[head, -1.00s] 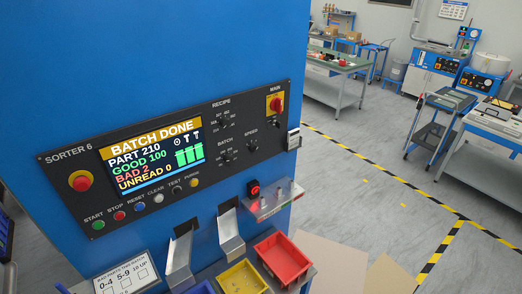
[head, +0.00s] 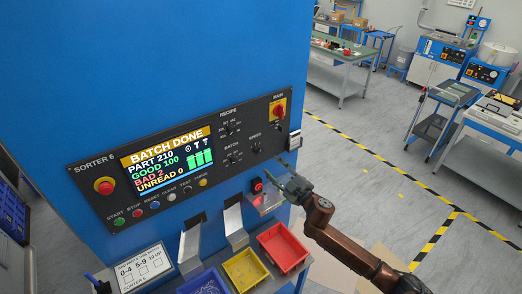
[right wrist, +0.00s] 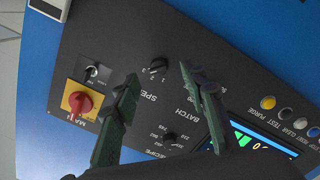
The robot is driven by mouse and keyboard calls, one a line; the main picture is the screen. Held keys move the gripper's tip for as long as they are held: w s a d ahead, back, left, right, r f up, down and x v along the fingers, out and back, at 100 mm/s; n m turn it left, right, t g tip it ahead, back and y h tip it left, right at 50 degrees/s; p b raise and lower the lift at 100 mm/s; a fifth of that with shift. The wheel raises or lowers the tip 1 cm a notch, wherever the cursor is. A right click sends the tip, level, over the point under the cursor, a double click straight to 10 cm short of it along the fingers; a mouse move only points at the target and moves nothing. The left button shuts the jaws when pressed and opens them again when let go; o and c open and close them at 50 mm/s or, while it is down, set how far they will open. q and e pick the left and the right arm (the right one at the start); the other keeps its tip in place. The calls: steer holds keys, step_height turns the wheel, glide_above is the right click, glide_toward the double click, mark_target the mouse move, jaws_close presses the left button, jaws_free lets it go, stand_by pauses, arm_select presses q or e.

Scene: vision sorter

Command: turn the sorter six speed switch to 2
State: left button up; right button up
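The sorter six panel (head: 100,208) is a dark plate on a blue cabinet. Its speed switch (head: 256,149) is a small black knob under the SPEED label, right of the batch knob. In the right wrist view the speed switch (right wrist: 158,66) shows between and beyond the fingertips; its setting is too small to tell. My right gripper (head: 281,177) is in front of the panel's lower right, below the speed switch in the head view. In the right wrist view the right gripper (right wrist: 158,75) is open and empty, its dark green fingers apart. My left gripper is out of view.
The red main switch (head: 279,111) on yellow is near the speed switch. A recipe knob (head: 227,130) and batch knob (head: 234,157) are to its left. Red (head: 283,247) and yellow (head: 245,269) bins stand below.

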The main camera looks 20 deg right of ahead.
mark_target(259, 152)
steer(key=shift+n+y, duration=0.3)
steer(key=x, duration=0.2)
steer(key=r+x, duration=0.1)
steer(key=x, duration=0.2)
steer(key=p+x, duration=0.1)
steer(key=x, duration=0.2)
steer(key=shift+a+r, duration=0.35)
jaws_close()
